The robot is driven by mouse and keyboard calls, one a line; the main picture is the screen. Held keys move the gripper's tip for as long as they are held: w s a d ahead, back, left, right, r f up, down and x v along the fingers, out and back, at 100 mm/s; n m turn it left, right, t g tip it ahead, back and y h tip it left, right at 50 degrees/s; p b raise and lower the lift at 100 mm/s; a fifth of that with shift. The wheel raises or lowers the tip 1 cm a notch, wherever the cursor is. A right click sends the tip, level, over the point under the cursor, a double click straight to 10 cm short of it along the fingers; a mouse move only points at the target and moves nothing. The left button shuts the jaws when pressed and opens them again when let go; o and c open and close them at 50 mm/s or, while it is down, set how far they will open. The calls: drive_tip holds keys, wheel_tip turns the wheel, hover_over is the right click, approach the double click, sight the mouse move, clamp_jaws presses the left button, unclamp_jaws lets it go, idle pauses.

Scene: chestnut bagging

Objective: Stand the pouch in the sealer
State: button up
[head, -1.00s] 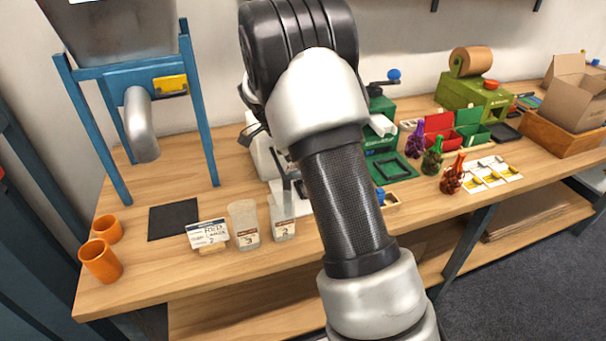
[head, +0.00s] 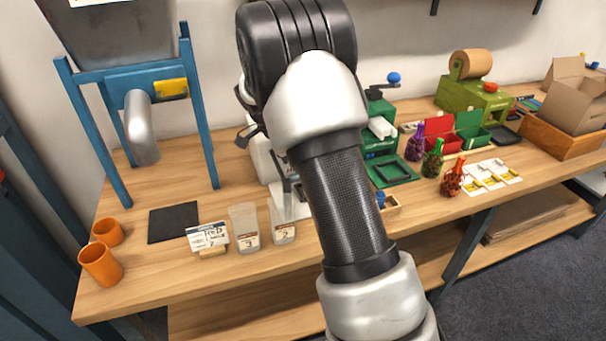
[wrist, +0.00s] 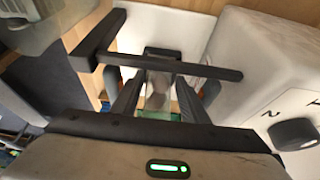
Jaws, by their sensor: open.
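In the wrist view, my gripper (wrist: 158,98) is open, its two dark fingers on either side of a narrow clear pouch (wrist: 158,76). The pouch looks upright; brown shows in or through it, and I cannot tell whether the fingers touch it. The white sealer (wrist: 237,60) stands around this spot, with a black bar (wrist: 180,66) crossing near the pouch and a dark dial on its right body.
Two clear labelled pouches (head: 244,228) (head: 284,224) stand at the bench front beside a small sign (head: 207,237). Orange cups (head: 101,264), a black mat (head: 173,222) and a blue-framed hopper (head: 140,82) are left.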

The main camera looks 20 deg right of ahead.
drive_tip(key=p+v, duration=0.1)
drive_tip(key=v, duration=0.9)
drive_tip(key=s+a+r+n+t+y, duration=0.1)
drive_tip(key=s+r+n+t+y, duration=0.15)
drive_tip(key=s+r+n, duration=0.75)
drive_tip(key=s+a+n+t+y, duration=0.2)
drive_tip(key=s+n, duration=0.6)
drive_tip(key=s, duration=1.2)
drive_tip(key=shift+a+t, duration=0.55)
drive_tip(key=shift+a, duration=0.2)
